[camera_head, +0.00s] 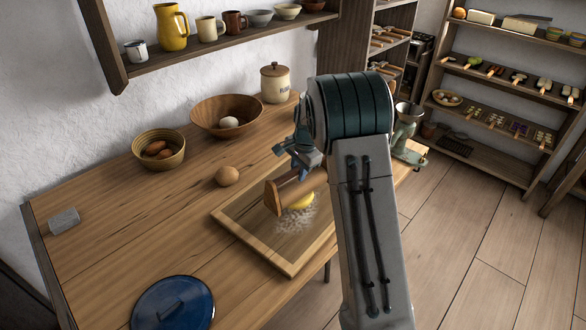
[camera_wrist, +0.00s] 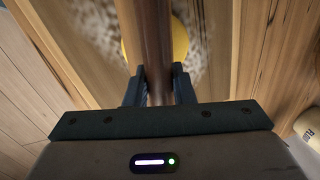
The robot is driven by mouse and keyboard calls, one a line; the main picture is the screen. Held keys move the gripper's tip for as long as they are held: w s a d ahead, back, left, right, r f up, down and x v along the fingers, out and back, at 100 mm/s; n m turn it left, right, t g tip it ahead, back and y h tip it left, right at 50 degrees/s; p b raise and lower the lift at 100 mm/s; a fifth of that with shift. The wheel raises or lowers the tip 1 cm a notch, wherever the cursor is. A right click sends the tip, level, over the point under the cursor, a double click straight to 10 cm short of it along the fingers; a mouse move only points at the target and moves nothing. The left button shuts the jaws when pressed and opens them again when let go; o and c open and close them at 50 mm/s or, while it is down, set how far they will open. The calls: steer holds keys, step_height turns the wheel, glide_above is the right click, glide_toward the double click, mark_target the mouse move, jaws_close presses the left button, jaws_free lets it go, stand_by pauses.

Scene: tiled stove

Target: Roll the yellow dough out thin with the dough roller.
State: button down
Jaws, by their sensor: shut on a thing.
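The yellow dough (camera_head: 301,201) lies on a floured patch of the wooden board (camera_head: 236,229), partly hidden by the roller and my arm. In the wrist view the dough (camera_wrist: 180,40) shows as a yellow round on both sides of the roller. The dough roller (camera_head: 273,197) is a brown wooden roller with a flat-ended piece toward the left. Its narrow wooden part (camera_wrist: 153,45) runs between my fingers in the wrist view. My gripper (camera_wrist: 157,84) is shut on the roller, over the dough. I cannot tell whether the roller touches the dough.
A round brown loaf or ball (camera_head: 227,176) sits just behind the board. Bowls (camera_head: 159,137) and a lidded jar (camera_head: 275,90) line the wall. The table left of the board is mostly clear.

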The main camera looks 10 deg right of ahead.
steer(key=shift+s+d, duration=0.5)
steer(key=shift+s, duration=0.4)
steer(key=shift+w, duration=0.1)
steer(key=shift+w+a+p, duration=0.35)
steer(key=shift+w+a, duration=0.25)
steer(key=shift+w, duration=0.35)
steer(key=shift+r+p, duration=2.25)
steer(key=shift+r, duration=1.35)
